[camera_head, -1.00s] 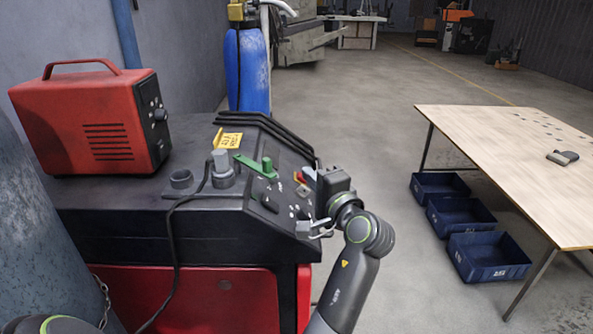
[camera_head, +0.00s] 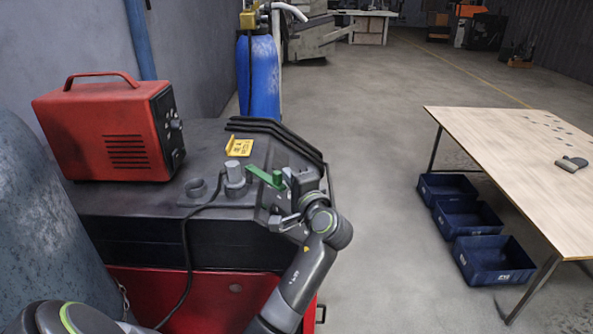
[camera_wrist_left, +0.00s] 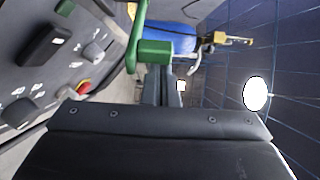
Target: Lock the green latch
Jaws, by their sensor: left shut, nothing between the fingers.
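The green latch (camera_head: 262,176) is a flat bar with a raised block at its right end, on the sloped panel of a dark machine. In the left wrist view the green latch (camera_wrist_left: 154,52) shows as an arm with a block, just beyond the fingertips. My left gripper (camera_head: 289,176) is beside the block on its right side, with its fingers together and empty. In the left wrist view the fingers of the left gripper (camera_wrist_left: 164,78) end close to the block; I cannot tell whether they touch it. My right gripper is not in view.
A grey plug with a cable (camera_head: 235,178) stands left of the latch, near a yellow sign (camera_head: 239,146). A red box (camera_head: 107,132) sits on the machine.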

